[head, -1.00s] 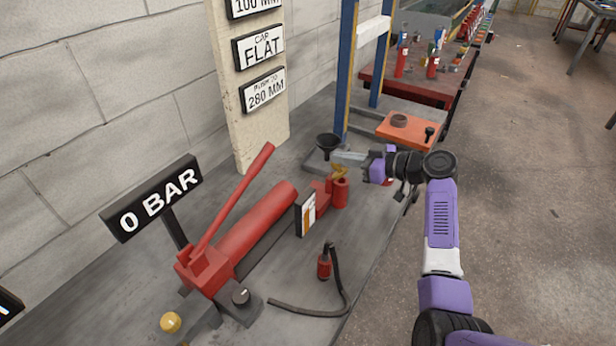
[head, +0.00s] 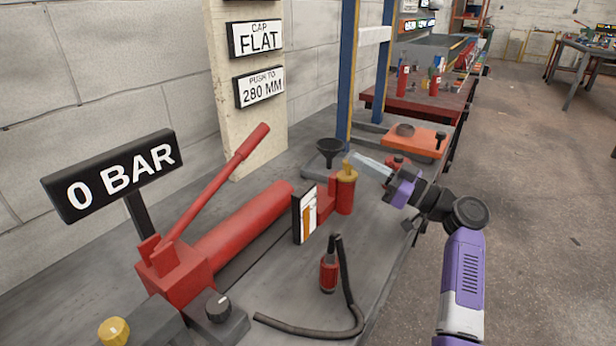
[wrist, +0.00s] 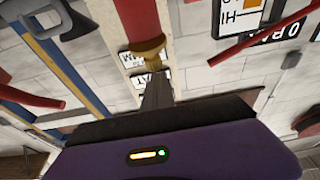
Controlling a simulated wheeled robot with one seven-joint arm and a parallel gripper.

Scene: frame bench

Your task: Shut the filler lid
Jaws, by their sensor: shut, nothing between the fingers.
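The filler is an upright red cylinder (head: 344,195) on the bench, beside the long red pump body (head: 245,228). Its yellow filler lid (head: 347,174) lies level across the top, with a small knob upward, and I see no gap under it. In the wrist view, which is turned over, the yellow lid (wrist: 148,50) sits on the end of the red cylinder (wrist: 136,20). My gripper (head: 358,160) is shut and empty, its pale fingertips right beside the lid's knob. In the wrist view the fingertips (wrist: 155,78) are close to the lid; I cannot tell whether they touch.
A black funnel (head: 329,148) stands behind the filler. A label plate (head: 304,214) is to its left. An orange tray (head: 415,140) is behind right. The space right of the bench is open.

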